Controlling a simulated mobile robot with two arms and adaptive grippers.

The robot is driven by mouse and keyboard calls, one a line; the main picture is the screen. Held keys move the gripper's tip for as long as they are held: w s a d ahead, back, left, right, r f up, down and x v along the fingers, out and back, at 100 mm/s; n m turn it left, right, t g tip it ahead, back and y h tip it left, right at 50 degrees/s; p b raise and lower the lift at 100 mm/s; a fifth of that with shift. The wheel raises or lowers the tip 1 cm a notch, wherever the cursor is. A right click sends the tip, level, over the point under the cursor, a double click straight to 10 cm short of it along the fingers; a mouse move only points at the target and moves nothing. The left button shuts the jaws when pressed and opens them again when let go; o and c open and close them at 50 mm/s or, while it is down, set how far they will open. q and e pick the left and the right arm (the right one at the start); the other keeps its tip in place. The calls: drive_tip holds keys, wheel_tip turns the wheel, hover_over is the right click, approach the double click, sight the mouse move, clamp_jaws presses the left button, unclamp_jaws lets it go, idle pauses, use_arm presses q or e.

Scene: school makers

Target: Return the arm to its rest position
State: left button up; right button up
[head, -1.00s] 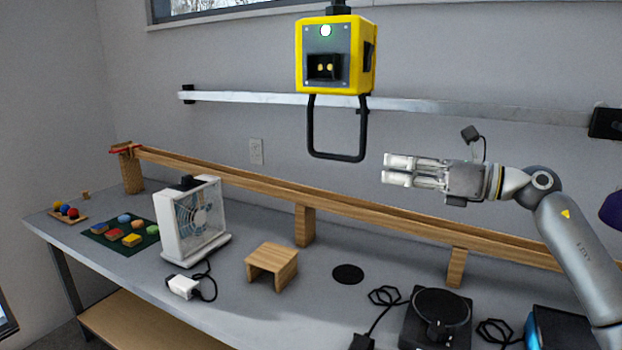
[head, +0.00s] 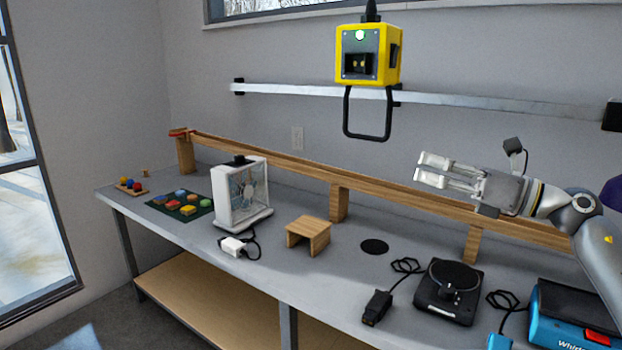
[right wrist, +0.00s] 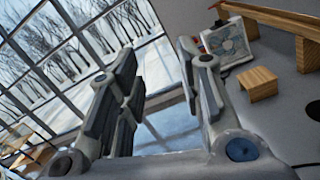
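My right gripper (head: 432,170) is raised over the right part of the workbench, in front of the wooden rail, and points left. In the right wrist view its two fingers (right wrist: 160,85) stand apart with nothing between them. The right arm comes in from the right edge of the head view. My left gripper and left arm are not in view.
The workbench (head: 215,252) holds a white fan (head: 242,195), a small wooden stool (head: 309,235), a black turntable device (head: 448,292) and a blue box (head: 570,325). A wooden rail (head: 290,167) runs along the back. A yellow box (head: 366,55) hangs above it.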

drive_tip(key=s+d+f+m+t+h, duration=0.1)
drive_tip(key=s+f+m+t+h, duration=0.25)
drive_tip(key=f+m+h, duration=0.9)
drive_tip(key=s+d+f+m+t+h, duration=0.2)
drive_tip(key=s+f+m+h, duration=0.25)
drive_tip(key=f+m, duration=1.55)
drive_tip(key=s+a+f+m+g, duration=0.1)
drive_tip(key=s+f+m+g, duration=0.55)
drive_tip(key=s+f, duration=0.5)
drive_tip(key=s+a+f+m+g+y, duration=0.1)
drive_tip(key=s+a+f+g, duration=0.15)
drive_tip(key=s, duration=0.65)
drive_tip(key=s+a+f+m+g, duration=0.1)
drive_tip(key=s+f+m+g, duration=0.2)
drive_tip(key=s, duration=0.6)
wheel_tip(320, 180, down, 24)
drive_tip(key=s+n+g+p, duration=0.1)
drive_tip(key=s+g+p, duration=0.1)
use_arm(q)
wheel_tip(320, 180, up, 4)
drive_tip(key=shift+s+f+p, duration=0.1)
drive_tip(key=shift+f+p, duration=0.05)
drive_tip(key=shift+p, duration=0.75)
use_arm(e)
drive_tip(key=s+d+f+g, duration=0.1)
drive_tip(key=s+d+f, duration=0.2)
drive_tip(key=s+f, duration=1.1)
drive_tip(key=shift+s+f+n, duration=0.3)
drive_tip(key=shift+s+f, duration=0.05)
drive_tip(key=shift+s, duration=0.85)
